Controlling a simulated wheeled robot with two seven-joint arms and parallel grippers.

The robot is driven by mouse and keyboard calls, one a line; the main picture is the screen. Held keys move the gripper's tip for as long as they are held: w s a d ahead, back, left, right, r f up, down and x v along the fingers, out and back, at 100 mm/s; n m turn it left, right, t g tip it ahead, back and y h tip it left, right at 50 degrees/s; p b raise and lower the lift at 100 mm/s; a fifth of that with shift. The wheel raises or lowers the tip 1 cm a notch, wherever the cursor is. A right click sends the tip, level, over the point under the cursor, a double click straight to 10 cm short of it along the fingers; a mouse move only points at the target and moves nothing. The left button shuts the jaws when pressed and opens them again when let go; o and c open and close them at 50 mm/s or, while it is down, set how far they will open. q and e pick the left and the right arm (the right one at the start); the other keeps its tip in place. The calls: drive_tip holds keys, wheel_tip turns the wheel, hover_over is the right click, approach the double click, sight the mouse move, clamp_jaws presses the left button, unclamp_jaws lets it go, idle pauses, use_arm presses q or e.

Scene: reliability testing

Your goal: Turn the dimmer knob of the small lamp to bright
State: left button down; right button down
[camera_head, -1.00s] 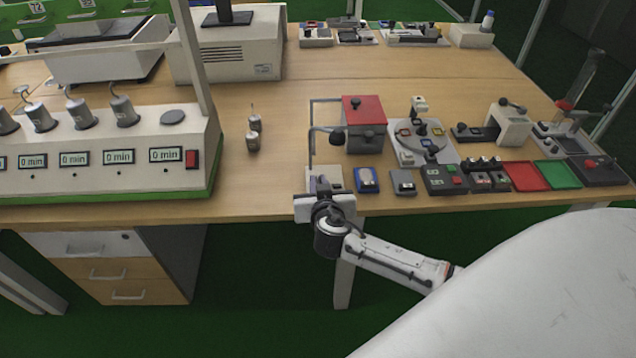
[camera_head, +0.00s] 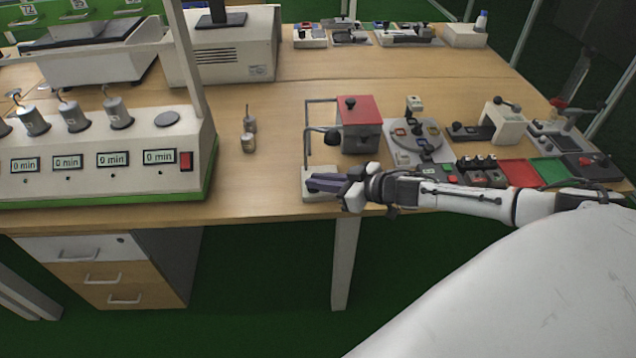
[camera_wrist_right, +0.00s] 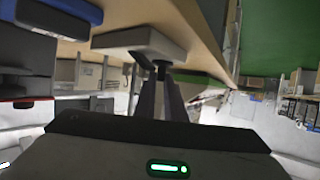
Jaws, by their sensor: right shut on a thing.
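The small lamp has a pale base (camera_head: 318,172) at the table's front edge, a thin grey post (camera_head: 308,130) and a dark head (camera_head: 333,138). My right gripper (camera_head: 313,185) reaches in from the right, low over the base, with its fingers covering the knob in the head view. In the right wrist view, the fingers (camera_wrist_right: 160,92) are shut on the dark knob (camera_wrist_right: 160,68), which sticks out of the pale lamp base (camera_wrist_right: 138,42). The knob's setting cannot be read. My left gripper is not in view.
A red-topped box (camera_head: 358,108) stands just behind the gripper. A round dial board (camera_head: 418,150) and several small devices lie to the right, partly behind my arm. A timer panel (camera_head: 100,160) is at the left. The table between panel and lamp is mostly clear.

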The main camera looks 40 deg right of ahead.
drive_tip(key=shift+w+d+n+g+y+b, duration=0.25)
drive_tip(key=shift+d+n+g+y+b, duration=0.3)
drive_tip(key=shift+n+y, duration=0.3)
drive_tip(key=n+g+y+b, duration=0.3)
drive_tip(key=n+b, duration=0.1)
drive_tip(key=shift+w+f+y+b, duration=0.1)
drive_tip(key=shift+f+y+b, duration=0.05)
drive_tip(key=shift+y+b, duration=0.15)
drive_tip(key=shift+b, duration=0.3)
drive_tip(key=shift+n+g+y, duration=0.25)
drive_tip(key=shift+a, duration=0.1)
drive_tip(key=c, duration=1.8)
unclamp_jaws()
